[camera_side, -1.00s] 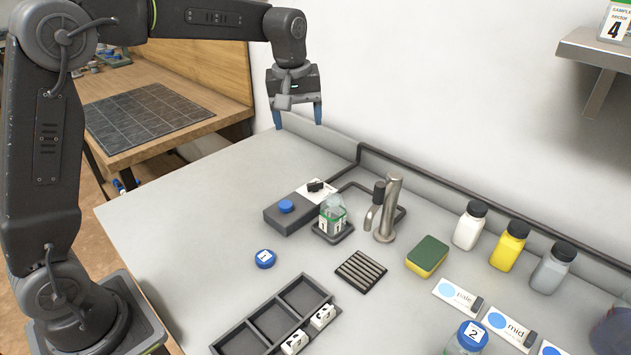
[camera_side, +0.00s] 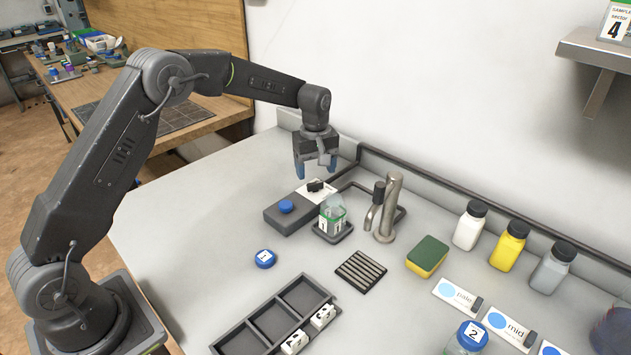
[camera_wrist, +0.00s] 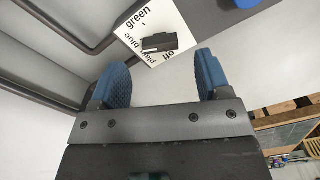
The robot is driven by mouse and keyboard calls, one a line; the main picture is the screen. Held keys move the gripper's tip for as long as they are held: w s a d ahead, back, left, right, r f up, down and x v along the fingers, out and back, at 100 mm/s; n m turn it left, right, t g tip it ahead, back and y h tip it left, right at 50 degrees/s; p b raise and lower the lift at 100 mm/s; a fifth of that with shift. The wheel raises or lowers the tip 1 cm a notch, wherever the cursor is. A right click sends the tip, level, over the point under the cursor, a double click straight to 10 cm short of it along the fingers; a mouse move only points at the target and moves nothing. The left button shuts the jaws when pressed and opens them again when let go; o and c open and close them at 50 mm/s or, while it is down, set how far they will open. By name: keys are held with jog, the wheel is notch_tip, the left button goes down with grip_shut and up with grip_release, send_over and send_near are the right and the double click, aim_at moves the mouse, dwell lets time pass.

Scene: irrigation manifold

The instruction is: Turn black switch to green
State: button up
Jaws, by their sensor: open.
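The black switch (camera_side: 315,186) sits on a white label plate (camera_side: 327,197) at the back end of a dark control box (camera_side: 290,212). My gripper (camera_side: 315,172) is open and empty, pointing down just above and behind the switch. Its two blue fingers (camera_wrist: 160,85) stand apart, with the switch beyond them, not between them.
A jar (camera_side: 333,215) on a stand and a metal tap (camera_side: 387,210) are close on the right. A dark pipe (camera_side: 358,155) runs along the wall behind. The counter left of the box is clear.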

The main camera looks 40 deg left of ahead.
aim_at(315, 183)
jog(key=shift+f, duration=2.15)
jog(key=c, duration=0.9)
